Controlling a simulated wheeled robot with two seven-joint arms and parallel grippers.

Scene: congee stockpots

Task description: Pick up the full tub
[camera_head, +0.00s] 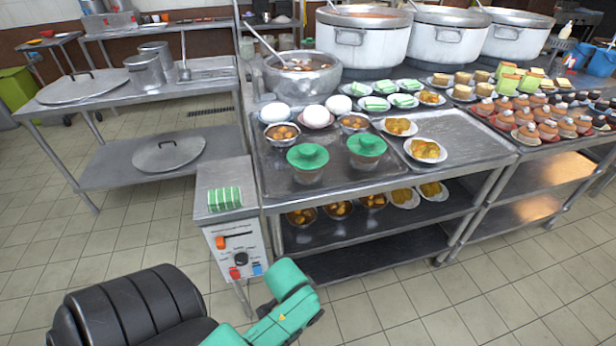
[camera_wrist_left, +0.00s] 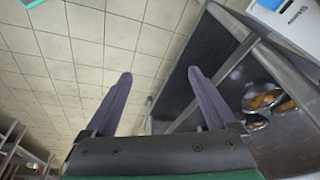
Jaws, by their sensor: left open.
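Two tubs with green lids stand upright side by side on the metal counter tray in the head view: a left tub (camera_head: 308,158) and a right tub (camera_head: 366,147). Their bodies look greyish below the lids, and I cannot tell which one is full. My left arm shows low in the head view, below and in front of the counter, with its fingers out of sight there. In the left wrist view my left gripper (camera_wrist_left: 158,76) is open and empty, with floor tiles and a shelf unit beyond it. No tub shows in that view. My right gripper is not in view.
Food bowls (camera_head: 282,134) and plates (camera_head: 425,150) crowd around the tubs. A control box (camera_head: 237,250) with a green striped item (camera_head: 224,198) on top stands left of the counter. A large pot (camera_head: 300,78) stands behind. The floor in front is clear.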

